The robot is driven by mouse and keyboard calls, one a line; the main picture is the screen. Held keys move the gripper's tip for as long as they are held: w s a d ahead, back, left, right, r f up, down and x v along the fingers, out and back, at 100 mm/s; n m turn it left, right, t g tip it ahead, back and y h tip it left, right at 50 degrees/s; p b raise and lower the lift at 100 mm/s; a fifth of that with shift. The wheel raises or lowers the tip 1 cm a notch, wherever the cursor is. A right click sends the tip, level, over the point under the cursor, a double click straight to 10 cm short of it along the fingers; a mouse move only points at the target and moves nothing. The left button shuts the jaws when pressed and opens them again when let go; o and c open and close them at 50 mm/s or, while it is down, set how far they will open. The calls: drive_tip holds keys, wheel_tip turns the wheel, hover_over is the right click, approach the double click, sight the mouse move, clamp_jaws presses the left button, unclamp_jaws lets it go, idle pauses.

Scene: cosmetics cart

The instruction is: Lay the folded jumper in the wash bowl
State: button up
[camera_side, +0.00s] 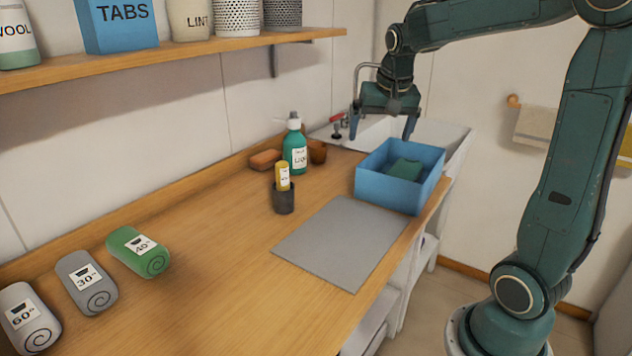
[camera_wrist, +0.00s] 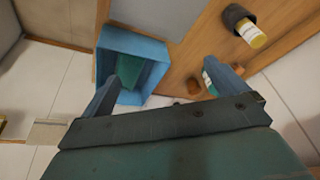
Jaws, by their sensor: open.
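A folded green cloth, which looks like the jumper (camera_side: 405,168), lies inside the blue rectangular wash bowl (camera_side: 390,190) at the counter's right end. The wrist view also shows the green cloth (camera_wrist: 130,70) within the blue walls of the bowl (camera_wrist: 121,42). My gripper (camera_side: 381,134) is open and empty, above and behind the bowl in the side view. In the wrist view my gripper (camera_wrist: 162,74) has its fingers wide apart, the left one overlapping the bowl's near part. The cloth's underside is hidden.
A grey mat (camera_side: 342,240) lies bare before the bowl. A green pump bottle (camera_side: 295,152), a dark cup (camera_side: 284,199) with a yellow bottle and a brown block (camera_side: 265,160) stand left. Rolled towels (camera_side: 138,252) lie front left. A sink (camera_side: 440,133) is behind; a shelf (camera_side: 190,48) hangs above.

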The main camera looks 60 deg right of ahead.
drive_tip(key=s+a+f+n+t+y, duration=0.1)
drive_tip(key=s+a+n+t+y, duration=0.1)
drive_tip(key=s+a+n, duration=0.8)
drive_tip(key=shift+s+a+f+t+y, duration=0.15)
drive_tip(key=shift+s+a+t+y, duration=0.2)
drive_tip(key=shift+s+a, duration=3.25)
drive_tip(key=shift+w+a, duration=0.75)
drive_tip(key=shift+w, duration=0.1)
